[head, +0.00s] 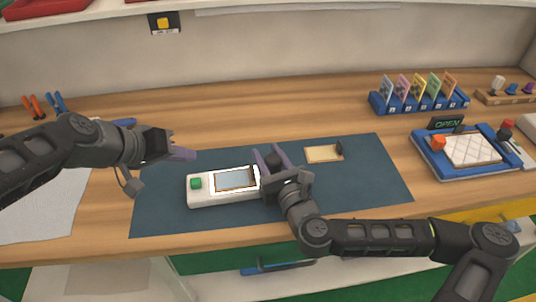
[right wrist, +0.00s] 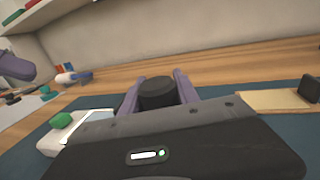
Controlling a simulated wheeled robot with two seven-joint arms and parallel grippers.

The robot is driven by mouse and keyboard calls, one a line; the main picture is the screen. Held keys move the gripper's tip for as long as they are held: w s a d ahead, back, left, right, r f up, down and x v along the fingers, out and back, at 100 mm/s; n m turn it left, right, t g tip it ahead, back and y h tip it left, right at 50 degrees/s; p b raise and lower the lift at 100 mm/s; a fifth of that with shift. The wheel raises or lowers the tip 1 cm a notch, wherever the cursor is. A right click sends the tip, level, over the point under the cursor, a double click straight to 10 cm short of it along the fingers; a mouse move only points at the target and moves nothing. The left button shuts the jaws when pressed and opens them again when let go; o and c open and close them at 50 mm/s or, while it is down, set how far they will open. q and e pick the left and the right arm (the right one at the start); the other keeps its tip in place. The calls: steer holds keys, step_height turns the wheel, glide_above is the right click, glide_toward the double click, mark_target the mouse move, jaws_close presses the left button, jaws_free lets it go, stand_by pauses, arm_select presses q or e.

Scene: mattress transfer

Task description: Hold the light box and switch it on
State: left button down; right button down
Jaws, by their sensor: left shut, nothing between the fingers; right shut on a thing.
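The light box (head: 222,201) is a long white box lying on the dark blue mat, with a green button (head: 196,183) near its left end and a framed panel (head: 234,180) in the middle. The panel's border looks bright white. My right gripper (head: 272,158) is at the box's right end, shut on a round black knob that also shows in the right wrist view (right wrist: 157,90). The gripper hides that end of the box. My left gripper (head: 183,153) is shut and empty, above and left of the green button, apart from the box. It also shows in the right wrist view (right wrist: 15,67).
A small tan tray (head: 322,154) with a dark upright piece lies right of my right gripper on the mat (head: 365,185). A blue card rack (head: 420,104) and a blue-framed board (head: 470,150) stand further right. Orange and blue-handled tools (head: 45,104) lie at left.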

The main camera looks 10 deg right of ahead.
steer(key=c, duration=0.8)
jaws_free()
steer(key=shift+r, duration=0.15)
step_height(320, 180, up, 10)
steer(key=shift+f, duration=0.1)
